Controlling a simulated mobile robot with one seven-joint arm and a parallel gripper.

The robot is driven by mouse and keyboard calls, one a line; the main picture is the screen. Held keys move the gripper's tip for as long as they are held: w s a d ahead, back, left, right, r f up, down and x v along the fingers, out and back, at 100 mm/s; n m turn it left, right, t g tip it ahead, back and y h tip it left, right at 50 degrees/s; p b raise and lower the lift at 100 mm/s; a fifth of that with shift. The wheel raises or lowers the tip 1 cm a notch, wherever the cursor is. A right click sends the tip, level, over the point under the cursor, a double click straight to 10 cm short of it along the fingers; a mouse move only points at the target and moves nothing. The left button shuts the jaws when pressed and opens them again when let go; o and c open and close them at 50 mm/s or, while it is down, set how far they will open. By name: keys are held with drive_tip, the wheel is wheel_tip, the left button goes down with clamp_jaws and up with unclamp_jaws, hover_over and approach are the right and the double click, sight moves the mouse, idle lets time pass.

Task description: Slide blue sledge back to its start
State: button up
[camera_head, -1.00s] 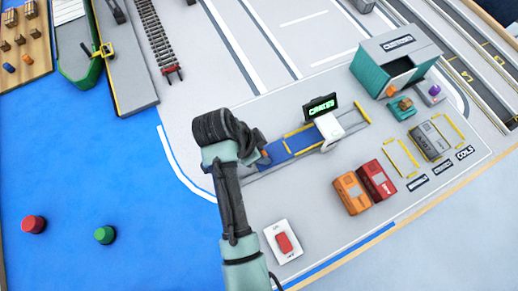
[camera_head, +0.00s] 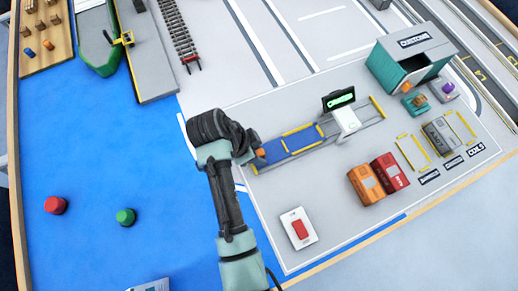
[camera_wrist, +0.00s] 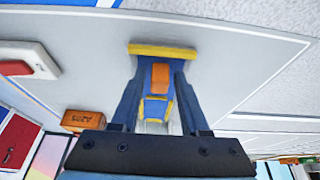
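The blue sledge (camera_head: 285,147) lies on a grey track, with yellow strips along its sides. It is near the left end of the track, left of the white scanner arch (camera_head: 347,119). An orange handle (camera_head: 260,153) sits at its left end. My gripper (camera_wrist: 161,75) is at this handle, with the orange block (camera_wrist: 160,78) between its two fingers, close on both sides. The fingers appear shut on it. A yellow bar (camera_wrist: 162,51) at the track's end shows just beyond the fingertips. My wrist partly hides the left end of the track in the head view.
A lit sign (camera_head: 340,99) stands behind the track by the arch. A red switch on a white plate (camera_head: 299,229) lies in front. Blue water area is at left.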

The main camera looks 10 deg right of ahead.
drive_tip(key=shift+o, duration=0.5)
drive_tip(key=p+v, duration=0.3)
drive_tip(key=v, duration=1)
